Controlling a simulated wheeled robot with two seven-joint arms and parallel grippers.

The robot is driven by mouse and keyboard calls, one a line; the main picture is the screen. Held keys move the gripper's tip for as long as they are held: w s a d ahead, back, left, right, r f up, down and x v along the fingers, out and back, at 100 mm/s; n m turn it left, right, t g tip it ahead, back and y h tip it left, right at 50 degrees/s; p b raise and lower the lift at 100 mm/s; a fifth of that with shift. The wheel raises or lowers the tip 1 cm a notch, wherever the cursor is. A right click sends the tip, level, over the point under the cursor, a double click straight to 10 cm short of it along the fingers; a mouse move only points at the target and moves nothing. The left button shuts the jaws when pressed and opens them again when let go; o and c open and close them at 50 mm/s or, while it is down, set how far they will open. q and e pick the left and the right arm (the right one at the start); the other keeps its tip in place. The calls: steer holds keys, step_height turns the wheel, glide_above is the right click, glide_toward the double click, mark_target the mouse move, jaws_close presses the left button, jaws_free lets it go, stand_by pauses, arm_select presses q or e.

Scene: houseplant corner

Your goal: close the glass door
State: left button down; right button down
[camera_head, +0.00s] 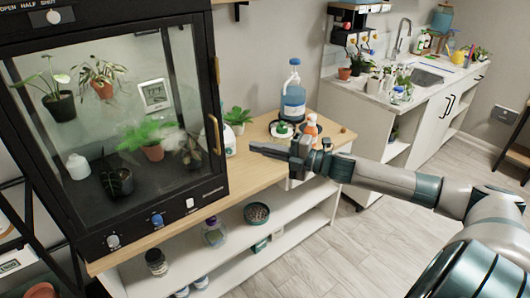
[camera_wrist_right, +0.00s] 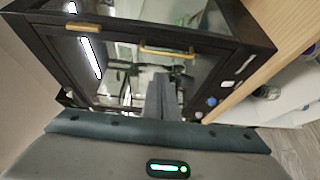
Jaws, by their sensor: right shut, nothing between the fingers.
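The glass door (camera_head: 120,110) is the black-framed front of the cabinet at the left of the head view. It looks flush with the frame, though I cannot tell whether it is fully closed. Its brass handle (camera_head: 213,134) is on the right edge, with a smaller brass piece (camera_head: 216,70) above. In the wrist view the handle (camera_wrist_right: 166,50) lies beyond my fingertips, against the dark frame. My right gripper (camera_head: 268,149) is shut and empty, right of the cabinet and apart from the handle, above the wooden bench. My left gripper is not in view.
Potted plants (camera_head: 103,89) stand behind the glass. The floor at right is clear.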

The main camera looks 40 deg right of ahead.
steer(key=shift+s+d, duration=0.35)
steer(key=shift+s, duration=0.25)
steer(key=shift+d, duration=0.1)
stand_by(0.3)
